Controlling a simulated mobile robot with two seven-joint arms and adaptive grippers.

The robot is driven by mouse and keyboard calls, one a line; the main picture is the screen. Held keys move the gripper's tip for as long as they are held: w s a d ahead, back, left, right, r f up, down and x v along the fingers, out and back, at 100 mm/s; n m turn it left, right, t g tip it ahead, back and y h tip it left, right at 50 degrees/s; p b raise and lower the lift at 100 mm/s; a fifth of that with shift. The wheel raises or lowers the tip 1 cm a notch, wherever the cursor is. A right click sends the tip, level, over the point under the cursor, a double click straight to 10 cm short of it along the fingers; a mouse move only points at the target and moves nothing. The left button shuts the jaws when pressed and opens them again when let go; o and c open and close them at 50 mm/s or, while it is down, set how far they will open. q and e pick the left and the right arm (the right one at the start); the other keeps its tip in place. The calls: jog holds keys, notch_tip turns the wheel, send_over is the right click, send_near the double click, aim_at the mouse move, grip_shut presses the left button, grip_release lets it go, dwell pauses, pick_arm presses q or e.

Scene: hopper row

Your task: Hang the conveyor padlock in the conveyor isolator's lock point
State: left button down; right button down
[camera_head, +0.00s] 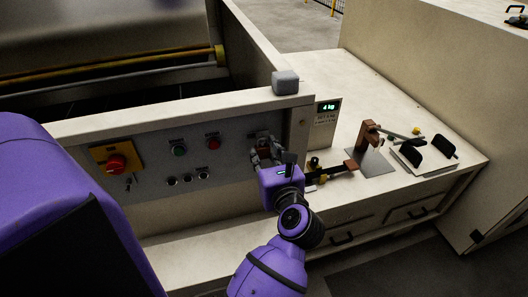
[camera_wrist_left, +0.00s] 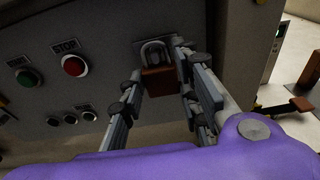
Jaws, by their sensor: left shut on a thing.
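The padlock (camera_wrist_left: 159,82) has a red-brown body and a grey metal shackle. In the left wrist view it is between the fingers of my left gripper (camera_wrist_left: 163,101), shackle up, in front of a dark plate (camera_wrist_left: 138,49) on the grey panel. My left gripper (camera_head: 265,150) is shut on the padlock at the panel's right end; in the head view the fingers partly hide the padlock. Whether the shackle touches or passes through the plate cannot be told. The isolator (camera_head: 117,163), a red knob on a yellow plate, is at the panel's left end. My right gripper is not in view.
Green (camera_head: 179,150) and red (camera_head: 212,143) buttons sit between isolator and gripper. A grey box (camera_head: 285,82) stands on the ledge above. A bench (camera_head: 345,80) at right holds a brown-headed stand (camera_head: 370,134) and black plates (camera_head: 413,153). A display (camera_head: 327,107) is nearby.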

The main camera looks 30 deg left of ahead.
pick_arm(q)
jog(key=shift+s+d, duration=0.45)
